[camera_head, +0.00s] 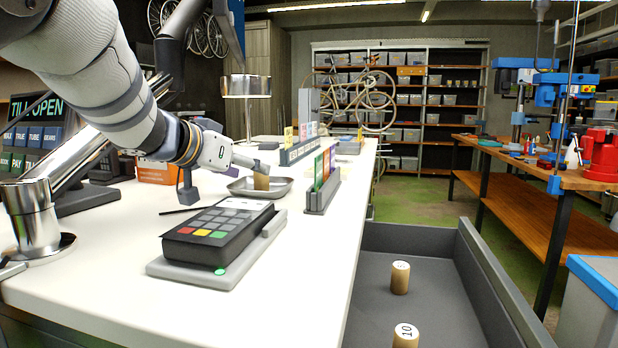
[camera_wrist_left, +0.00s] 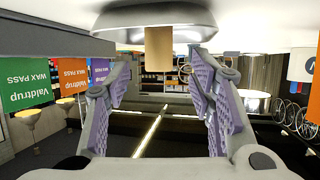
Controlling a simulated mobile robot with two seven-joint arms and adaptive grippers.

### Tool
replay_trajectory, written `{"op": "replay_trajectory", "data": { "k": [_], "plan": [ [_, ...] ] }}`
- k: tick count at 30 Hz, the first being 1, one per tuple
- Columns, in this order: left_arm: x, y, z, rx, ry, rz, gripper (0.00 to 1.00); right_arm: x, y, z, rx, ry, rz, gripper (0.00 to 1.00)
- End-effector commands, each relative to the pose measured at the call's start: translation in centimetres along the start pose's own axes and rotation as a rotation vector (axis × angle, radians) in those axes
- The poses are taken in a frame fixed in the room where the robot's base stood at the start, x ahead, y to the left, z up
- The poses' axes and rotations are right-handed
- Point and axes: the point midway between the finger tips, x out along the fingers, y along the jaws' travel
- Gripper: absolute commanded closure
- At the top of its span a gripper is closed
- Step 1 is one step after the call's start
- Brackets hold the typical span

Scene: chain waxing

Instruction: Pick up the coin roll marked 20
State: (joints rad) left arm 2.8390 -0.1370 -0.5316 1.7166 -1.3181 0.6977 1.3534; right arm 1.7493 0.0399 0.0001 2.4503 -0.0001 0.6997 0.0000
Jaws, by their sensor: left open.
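A tan coin roll (camera_head: 261,182) stands upright in a shallow metal dish (camera_head: 238,187) on the white counter; no number on it is readable. In the left wrist view, which looks upside down, the roll (camera_wrist_left: 159,48) hangs from the dish (camera_wrist_left: 135,22) at the top, seen between the fingers. My left gripper (camera_head: 258,165) is at the dish, near the roll; its fingers (camera_wrist_left: 159,72) are spread and hold nothing. Two more rolls stand in the grey drawer: one marked 10 (camera_head: 406,336) and one with an unclear mark (camera_head: 400,277). My right gripper is not in view.
A card terminal (camera_head: 218,232) lies on the counter (camera_head: 120,290) before the dish. A rack of coloured cards (camera_head: 322,190) stands right of the dish. The drawer (camera_head: 440,285) has bare floor around its rolls. A workbench (camera_head: 560,180) is at right.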

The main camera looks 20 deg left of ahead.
Motion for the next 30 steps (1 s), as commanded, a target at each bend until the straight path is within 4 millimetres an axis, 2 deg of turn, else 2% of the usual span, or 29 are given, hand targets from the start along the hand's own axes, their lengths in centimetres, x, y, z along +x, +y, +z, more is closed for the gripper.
{"op": "replay_trajectory", "data": {
  "k": [7,10,15,16,17,22,30],
  "plan": [
    [4.4,0.1,-0.4,0.000,0.001,0.000,0.51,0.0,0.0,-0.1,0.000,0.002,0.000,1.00],
    [5.1,0.1,-0.5,-0.002,0.002,-0.001,0.51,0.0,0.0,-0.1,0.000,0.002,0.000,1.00],
    [5.1,0.1,-0.5,-0.002,0.003,0.000,0.51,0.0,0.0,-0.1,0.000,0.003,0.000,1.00],
    [5.1,0.1,-0.5,-0.001,0.003,0.000,0.53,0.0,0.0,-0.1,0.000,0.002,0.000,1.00],
    [5.1,0.1,-0.5,-0.001,0.003,0.000,0.60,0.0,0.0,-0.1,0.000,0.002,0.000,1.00],
    [5.1,0.1,-0.5,-0.001,0.002,0.000,0.98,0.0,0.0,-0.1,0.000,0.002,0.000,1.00],
    [5.1,0.1,-0.5,-0.001,0.002,0.000,1.00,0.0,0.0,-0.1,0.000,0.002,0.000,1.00]
  ]
}}
